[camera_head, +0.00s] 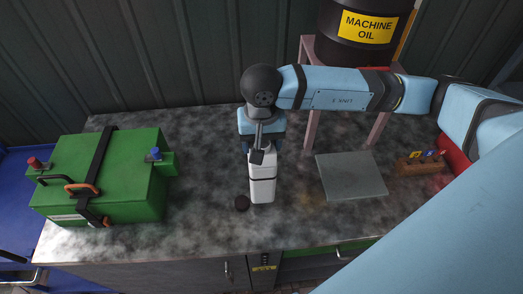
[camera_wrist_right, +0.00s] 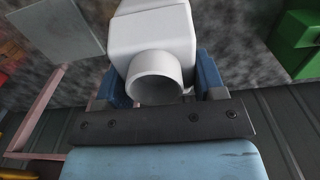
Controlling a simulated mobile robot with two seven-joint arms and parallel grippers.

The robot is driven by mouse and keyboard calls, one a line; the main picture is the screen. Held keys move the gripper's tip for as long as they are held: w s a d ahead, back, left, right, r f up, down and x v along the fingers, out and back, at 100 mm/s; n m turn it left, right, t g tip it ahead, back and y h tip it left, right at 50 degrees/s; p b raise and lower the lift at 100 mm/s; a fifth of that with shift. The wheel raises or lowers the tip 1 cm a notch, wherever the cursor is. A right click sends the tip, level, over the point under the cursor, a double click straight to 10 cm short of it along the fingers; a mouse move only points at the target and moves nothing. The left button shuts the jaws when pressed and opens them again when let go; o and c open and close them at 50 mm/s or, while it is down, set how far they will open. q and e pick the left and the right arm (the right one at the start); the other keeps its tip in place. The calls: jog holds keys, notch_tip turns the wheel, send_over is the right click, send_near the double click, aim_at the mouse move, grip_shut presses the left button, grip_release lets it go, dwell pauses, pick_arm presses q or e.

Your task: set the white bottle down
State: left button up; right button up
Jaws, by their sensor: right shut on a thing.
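The white bottle (camera_head: 262,180) is upright over the middle of the dark stone-patterned worktop (camera_head: 205,200) in the head view. In the right wrist view the bottle (camera_wrist_right: 158,40) shows its white body and round neck between the blue fingers. My right gripper (camera_head: 262,150) is shut on its upper part. I cannot tell whether the bottle's base touches the worktop. My left gripper is not in view.
A green box (camera_head: 135,190) with a strap and terminals stands at the left. A flat grey plate (camera_head: 351,176) lies right of the bottle, with a small brown block (camera_head: 420,165) beyond it. A black oil drum (camera_head: 362,35) stands on a pinkish stand at the back.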

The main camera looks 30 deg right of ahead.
aim_at(263, 178)
notch_tip(263, 178, down, 4)
jog(key=shift+f+p, duration=0.15)
jog(key=shift+p, duration=0.25)
jog(key=shift+f, duration=0.1)
jog(key=shift+f+b, duration=0.1)
jog(key=shift+b, duration=0.2)
jog(key=o, duration=1.5)
jog(key=shift+o, duration=0.2)
